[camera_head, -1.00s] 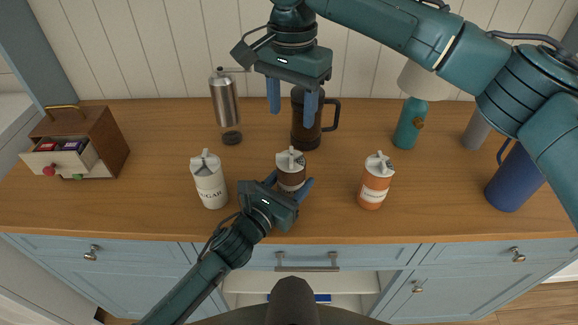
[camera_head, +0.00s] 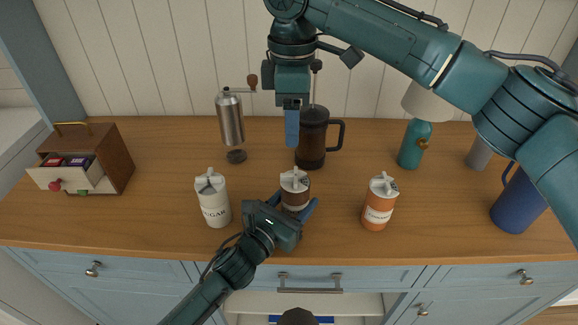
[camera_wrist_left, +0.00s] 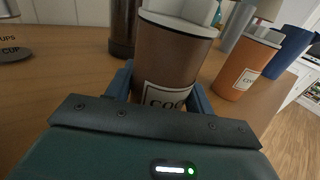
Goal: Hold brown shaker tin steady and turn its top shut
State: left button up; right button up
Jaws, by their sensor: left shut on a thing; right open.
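The brown shaker tin (camera_head: 295,196) stands upright on the wooden counter, with its white top (camera_head: 294,180) facing up. My left gripper (camera_head: 296,210) is shut around the tin's body from the front. In the left wrist view the brown tin (camera_wrist_left: 172,62) sits between the two blue fingers, its label partly hidden by the gripper. My right gripper (camera_head: 292,125) hangs above and behind the tin, pointing down and apart from it. It is seen edge-on, so its fingers overlap; it is open and empty.
A white sugar tin (camera_head: 212,203) stands left of the brown tin and an orange tin (camera_head: 377,208) right. A dark French press (camera_head: 311,140) stands behind, beside a steel grinder (camera_head: 230,120). A wooden drawer box (camera_head: 112,150) is far left. A teal bottle (camera_head: 413,145) and blue jug (camera_head: 514,203) are right.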

aim_at(289, 174)
jog(key=f+n, duration=0.3)
jog(key=n, duration=0.3)
jog(key=f+n, duration=0.4)
jog(key=n, duration=0.2)
jog(key=f+n, duration=0.4)
jog(key=n, duration=0.1)
jog(key=shift+a+n, duration=0.25)
jog(key=shift+n, duration=0.15)
jog(key=c, duration=1)
